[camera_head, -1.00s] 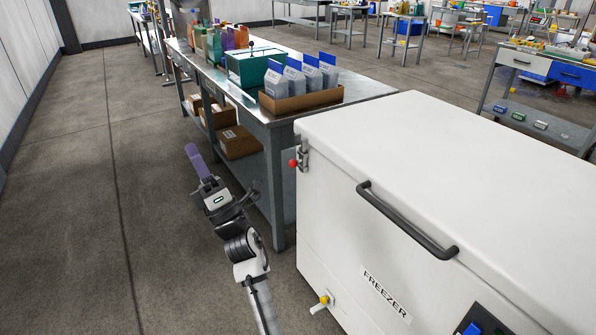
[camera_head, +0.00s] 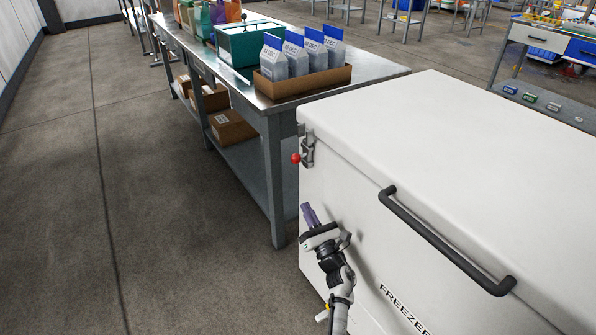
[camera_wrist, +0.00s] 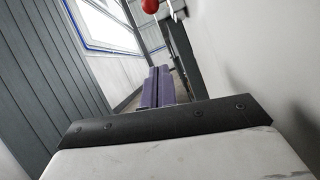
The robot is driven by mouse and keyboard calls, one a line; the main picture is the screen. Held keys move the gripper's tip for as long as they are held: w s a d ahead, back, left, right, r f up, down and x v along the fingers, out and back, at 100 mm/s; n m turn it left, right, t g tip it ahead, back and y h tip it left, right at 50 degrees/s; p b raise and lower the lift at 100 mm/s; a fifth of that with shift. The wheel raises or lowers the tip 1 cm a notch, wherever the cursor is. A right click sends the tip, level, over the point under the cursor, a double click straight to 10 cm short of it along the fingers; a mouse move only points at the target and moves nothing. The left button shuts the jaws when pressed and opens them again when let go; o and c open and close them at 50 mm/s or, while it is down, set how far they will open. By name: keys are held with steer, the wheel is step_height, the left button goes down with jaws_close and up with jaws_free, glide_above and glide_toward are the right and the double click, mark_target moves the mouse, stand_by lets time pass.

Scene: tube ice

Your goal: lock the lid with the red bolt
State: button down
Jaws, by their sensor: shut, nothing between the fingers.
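The red bolt knob (camera_head: 296,158) sits on a metal latch (camera_head: 308,150) at the left end of the white freezer's front, just below the lid (camera_head: 430,130). The lid is down. My gripper (camera_head: 307,209) is beside the freezer front, below the red knob and apart from it. Its purple fingers are shut and empty. In the wrist view the purple fingers (camera_wrist: 158,86) are together, and the red knob (camera_wrist: 150,5) shows beyond them at the top edge, partly cut off.
The black lid handle (camera_head: 445,240) sticks out from the freezer front, right of my gripper. A metal table (camera_head: 375,72) stands behind the latch, bearing a cardboard tray of cartons (camera_head: 310,84) and a green box (camera_head: 243,44). The floor (camera_head: 150,230) at left is clear.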

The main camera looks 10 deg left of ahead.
mark_target(301, 156)
steer(key=shift+r, duration=0.1)
steer(key=w+a+r+p, duration=0.3)
steer(key=w+a+r, duration=0.1)
steer(key=w+r, duration=0.3)
steer(key=shift+a+r, duration=0.4)
steer(key=shift+r, duration=0.05)
stand_by(0.3)
steer(key=shift+r, duration=1.25)
